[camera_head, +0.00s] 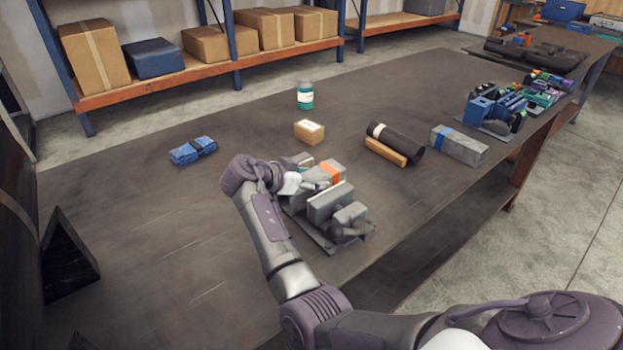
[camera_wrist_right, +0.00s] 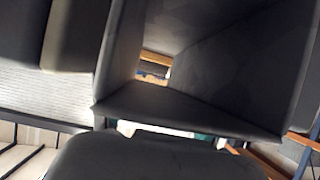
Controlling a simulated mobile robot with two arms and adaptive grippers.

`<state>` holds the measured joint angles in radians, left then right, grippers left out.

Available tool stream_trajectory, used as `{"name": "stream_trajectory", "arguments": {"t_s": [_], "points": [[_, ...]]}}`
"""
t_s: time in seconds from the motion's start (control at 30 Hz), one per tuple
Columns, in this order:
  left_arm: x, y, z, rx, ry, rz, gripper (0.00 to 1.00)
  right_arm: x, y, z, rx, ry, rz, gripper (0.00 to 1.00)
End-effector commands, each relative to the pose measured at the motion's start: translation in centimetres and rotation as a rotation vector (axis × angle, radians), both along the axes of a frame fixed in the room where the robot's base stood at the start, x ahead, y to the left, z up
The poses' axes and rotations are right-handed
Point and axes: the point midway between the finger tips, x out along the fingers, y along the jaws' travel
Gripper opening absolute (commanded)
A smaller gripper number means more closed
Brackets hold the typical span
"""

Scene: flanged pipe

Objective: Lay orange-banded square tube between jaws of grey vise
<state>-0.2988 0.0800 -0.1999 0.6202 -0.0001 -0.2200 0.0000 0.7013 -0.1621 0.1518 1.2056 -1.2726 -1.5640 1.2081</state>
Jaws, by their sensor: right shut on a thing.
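The orange-banded square tube (camera_head: 331,171) is grey and shows just behind the front jaw of the grey vise (camera_head: 331,202). The vise stands on a flat base on the table, its screw end toward the front right. My right gripper (camera_head: 303,182) is shut on the tube at its left part. In the right wrist view I look into the hollow square tube (camera_wrist_right: 215,50), with a dark finger (camera_wrist_right: 150,160) along its lower edge. The gripper and front jaw hide the tube's underside, so I cannot tell whether it rests in the vise. My left gripper is out of view.
A blue bundle (camera_head: 193,150) lies left. The table's left part is mostly clear.

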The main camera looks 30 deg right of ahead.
Motion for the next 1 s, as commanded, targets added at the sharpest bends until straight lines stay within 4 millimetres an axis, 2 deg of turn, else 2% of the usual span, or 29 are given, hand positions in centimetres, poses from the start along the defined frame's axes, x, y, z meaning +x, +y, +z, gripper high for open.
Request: {"name": "stream_trajectory", "arguments": {"t_s": [0.07, 0.1, 0.27, 0.8, 1.0], "points": [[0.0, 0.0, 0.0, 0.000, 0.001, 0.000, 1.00, 0.0, 0.0, 0.2, -0.003, -0.003, 0.000, 0.02], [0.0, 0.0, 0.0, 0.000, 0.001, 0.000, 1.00, 0.0, 0.0, 0.2, -0.003, -0.003, 0.000, 0.65], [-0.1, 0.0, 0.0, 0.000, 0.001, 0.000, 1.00, 0.0, 0.0, 0.2, -0.002, -0.002, 0.000, 0.91], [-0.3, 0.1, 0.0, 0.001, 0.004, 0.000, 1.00, -0.2, 0.2, -0.3, 0.005, 0.006, -0.003, 0.91], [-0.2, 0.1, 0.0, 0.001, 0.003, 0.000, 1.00, -0.2, 2.2, 0.9, 0.005, 0.003, 0.000, 0.91]]}}
